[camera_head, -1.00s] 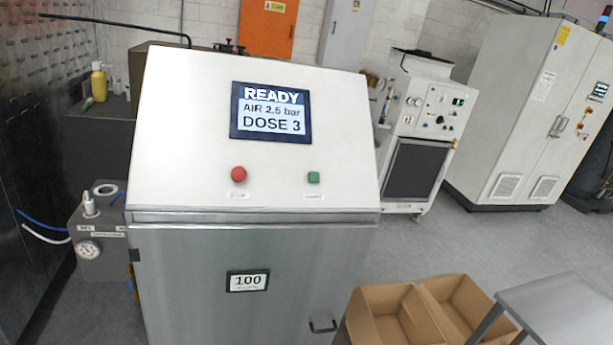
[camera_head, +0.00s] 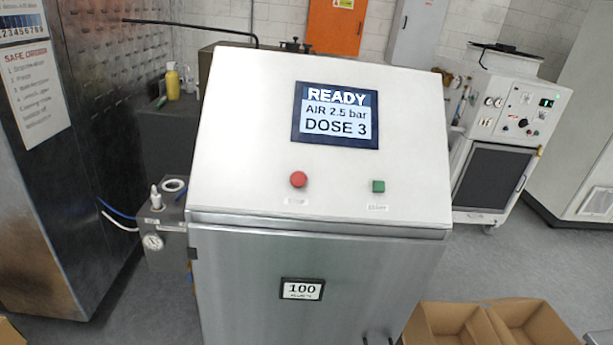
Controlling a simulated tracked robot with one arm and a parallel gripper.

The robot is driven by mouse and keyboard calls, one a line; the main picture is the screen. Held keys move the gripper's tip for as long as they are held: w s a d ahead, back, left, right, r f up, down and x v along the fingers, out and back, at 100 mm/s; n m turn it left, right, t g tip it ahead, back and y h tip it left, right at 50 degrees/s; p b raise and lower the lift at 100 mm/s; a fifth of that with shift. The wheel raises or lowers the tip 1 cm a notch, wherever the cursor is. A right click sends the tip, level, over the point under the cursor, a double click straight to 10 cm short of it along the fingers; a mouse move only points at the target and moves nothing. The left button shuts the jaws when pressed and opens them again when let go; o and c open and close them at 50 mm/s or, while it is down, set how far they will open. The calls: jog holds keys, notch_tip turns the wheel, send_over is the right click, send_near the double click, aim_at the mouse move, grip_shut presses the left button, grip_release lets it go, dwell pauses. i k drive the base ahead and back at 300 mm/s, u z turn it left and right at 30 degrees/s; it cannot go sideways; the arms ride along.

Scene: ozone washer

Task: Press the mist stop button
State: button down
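A steel cabinet (camera_head: 250,270) with a sloped white control panel (camera_head: 245,130) stands in the middle of the head camera view. A small display (camera_head: 302,289) on the cabinet front reads 100. My gripper is not in view, and nothing touches the buttons.
Open cardboard boxes (camera_head: 440,322) stand at the lower right. A gauge unit (camera_head: 160,240) with hoses is left of the cabinet. A dark metal wall with a sign (camera_head: 38,95) is at far left. A white machine (camera_head: 500,140) stands behind right. Grey floor shows between.

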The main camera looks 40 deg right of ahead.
aim_at(298, 179)
jog(key=i, duration=0.9)
jog(key=u, duration=0.05)
